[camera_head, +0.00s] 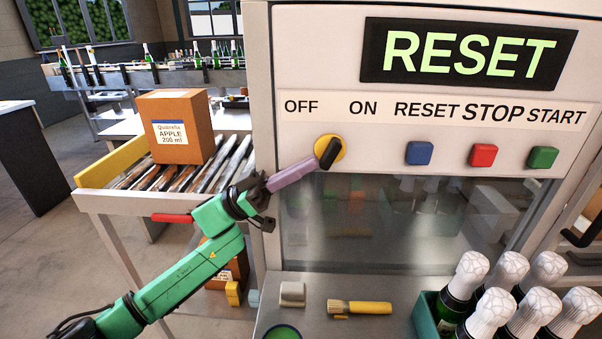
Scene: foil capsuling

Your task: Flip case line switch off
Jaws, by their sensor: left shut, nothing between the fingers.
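The line switch (331,151) is a black knob on a round yellow plate, on the white panel (375,150) below the OFF and ON labels. Its upper end leans up and to the right, toward the ON side. My left gripper (314,164), with purple fingers on a green arm, is shut and empty. Its tips are at the lower left side of the knob; I cannot tell whether they touch it. The display (470,53) above reads RESET in green letters. My right gripper is not in view.
Blue (419,153), red (483,155) and green (542,157) buttons sit right of the switch. Below are a yellow-handled brush (360,308) and a green crate (424,315) of foil-topped bottles. An apple carton (180,126) stands on the roller conveyor (222,168) at left.

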